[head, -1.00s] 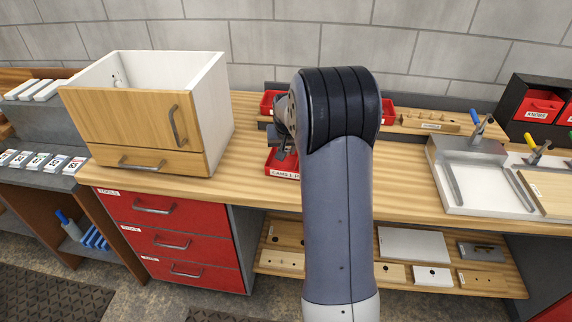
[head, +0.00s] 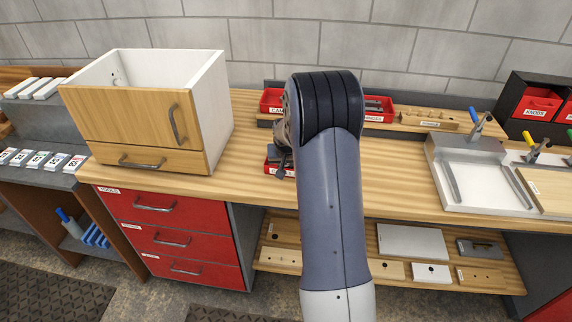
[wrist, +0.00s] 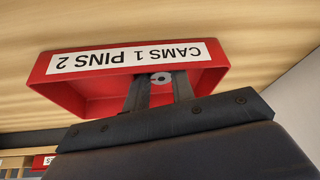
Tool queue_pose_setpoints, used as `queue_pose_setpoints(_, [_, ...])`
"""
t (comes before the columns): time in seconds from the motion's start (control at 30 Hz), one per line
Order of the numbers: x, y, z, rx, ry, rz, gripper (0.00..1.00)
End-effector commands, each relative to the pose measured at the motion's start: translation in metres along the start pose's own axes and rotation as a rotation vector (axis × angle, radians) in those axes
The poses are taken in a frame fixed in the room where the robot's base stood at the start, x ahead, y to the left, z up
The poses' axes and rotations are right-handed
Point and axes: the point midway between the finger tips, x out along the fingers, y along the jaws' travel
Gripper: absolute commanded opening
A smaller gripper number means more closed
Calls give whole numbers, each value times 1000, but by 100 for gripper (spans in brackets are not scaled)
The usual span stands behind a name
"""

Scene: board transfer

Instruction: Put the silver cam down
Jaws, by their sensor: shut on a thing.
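The silver cam (wrist: 161,78) is a small round metal piece with a hole, seen in the wrist view between my fingertips. My gripper (wrist: 160,88) is shut on it. Behind and around them is a red tray (wrist: 70,99) labelled "CAMS 1 PINS 2", upside down in this view. The cam appears over the tray's inside, near the labelled wall; I cannot tell whether it touches the floor. In the head view the tray (head: 271,168) shows only partly at the bench's front, and my gripper (head: 281,165) is beside my arm. The cam is hidden there.
A white cabinet with wooden fronts (head: 130,115) stands left on the bench. Red bins (head: 272,101) and a wooden block rack (head: 425,119) line the back. A grey-white fixture with a blue-handled clamp (head: 480,180) is at right. The bench top between is clear.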

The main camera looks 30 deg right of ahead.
Motion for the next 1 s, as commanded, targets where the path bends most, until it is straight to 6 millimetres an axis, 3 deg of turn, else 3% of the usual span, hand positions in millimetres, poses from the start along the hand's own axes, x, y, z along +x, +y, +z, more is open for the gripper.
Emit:
queue_pose_setpoints(0.3, [12,0,10,0,-17,1,2])
queue_pose_setpoints(0.33, [12,0,10,0,-18,1,25])
queue_pose_setpoints(0.43, [12,0,11,1,-20,1,33])
queue_pose_setpoints(0.77, [9,0,10,1,-23,1,33])
queue_pose_setpoints(1.0, [-17,0,5,1,-16,1,33])
